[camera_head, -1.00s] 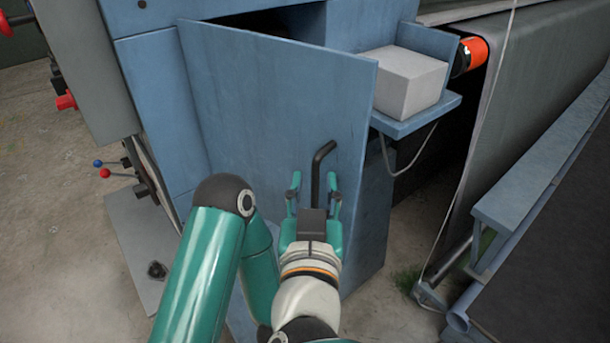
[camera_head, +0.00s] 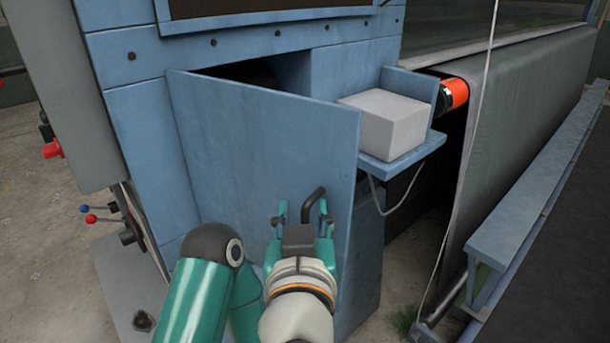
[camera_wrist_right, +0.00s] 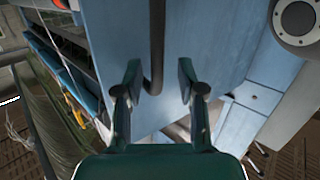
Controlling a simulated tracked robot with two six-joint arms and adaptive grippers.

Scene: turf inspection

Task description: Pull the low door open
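The low door (camera_head: 255,145) is a flat blue panel on the blue machine. It stands ajar, with a dark gap behind its top edge. Its handle (camera_head: 312,200) is a black bent bar on the door's front, towards its right side. My right gripper (camera_head: 303,212) is at the handle, its two teal fingers apart. In the right wrist view, the handle (camera_wrist_right: 155,45) runs between the spread fingers of my right gripper (camera_wrist_right: 158,80), with space visible on both sides. The handle's lower part is hidden in the head view. My left gripper is not in view.
A pale block (camera_head: 385,120) sits on a blue shelf (camera_head: 405,160) right of the door. An orange-ended roller (camera_head: 453,93) is behind it. Small levers with red and blue knobs (camera_head: 91,218) stick out at the left. A grey rail (camera_head: 520,215) runs along the right.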

